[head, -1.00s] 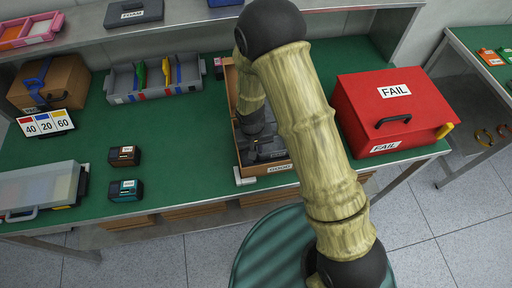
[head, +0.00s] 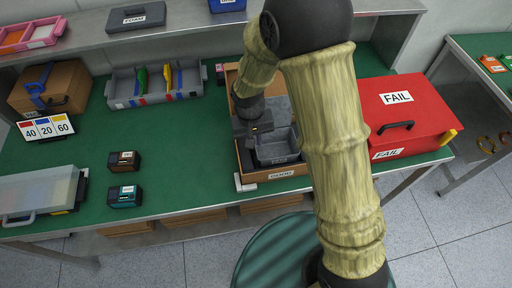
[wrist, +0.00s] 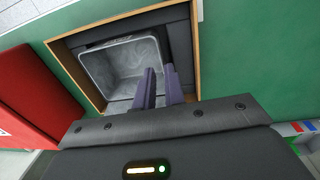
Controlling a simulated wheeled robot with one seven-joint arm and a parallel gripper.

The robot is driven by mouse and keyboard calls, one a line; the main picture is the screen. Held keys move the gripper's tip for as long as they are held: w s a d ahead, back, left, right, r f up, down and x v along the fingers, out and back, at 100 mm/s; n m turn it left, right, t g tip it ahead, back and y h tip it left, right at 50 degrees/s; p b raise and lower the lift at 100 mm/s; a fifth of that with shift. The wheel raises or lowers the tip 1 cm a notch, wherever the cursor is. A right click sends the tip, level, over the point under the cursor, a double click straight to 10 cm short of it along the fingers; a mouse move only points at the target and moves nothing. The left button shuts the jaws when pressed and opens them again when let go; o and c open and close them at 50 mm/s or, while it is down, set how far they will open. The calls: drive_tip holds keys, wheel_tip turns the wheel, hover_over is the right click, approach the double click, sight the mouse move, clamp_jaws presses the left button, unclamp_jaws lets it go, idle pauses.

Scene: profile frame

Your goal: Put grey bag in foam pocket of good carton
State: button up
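The good carton (head: 236,160) is an open brown box with dark foam inside; its front label reads GOOD. A grey open-topped, box-shaped item (head: 276,150), which looks like the grey bag, sits inside the carton toward the front right. In the wrist view the grey bag (wrist: 122,66) shows its open inside, within the dark foam and the carton's wooden rim (wrist: 72,72). My gripper (wrist: 160,70) has two purple-grey fingers, a little apart, at the bag's side wall; I see nothing clearly held between them. Whether the bag is fully seated in the pocket is unclear.
A red FAIL box (head: 400,115) stands to the right. A grey divided tray (head: 155,88), a brown case (head: 50,90), a number sign (head: 46,128), two small boxes (head: 124,160) and a clear-lidded case (head: 40,190) lie left. The green table between is clear.

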drive_tip(key=shift+a+r, duration=0.1)
drive_tip(key=shift+r, duration=1.5)
drive_tip(key=s+d+r+m+t, duration=0.1)
drive_tip(key=s+d+r, duration=0.2)
drive_tip(key=d, duration=0.7)
drive_tip(key=s+d+r+m+t, duration=0.1)
drive_tip(key=s+d+r, duration=0.3)
drive_tip(key=d, duration=0.6)
drive_tip(key=shift+s+r+m+y, duration=0.15)
drive_tip(key=shift+r+m+y, duration=0.25)
drive_tip(key=shift+m, duration=0.2)
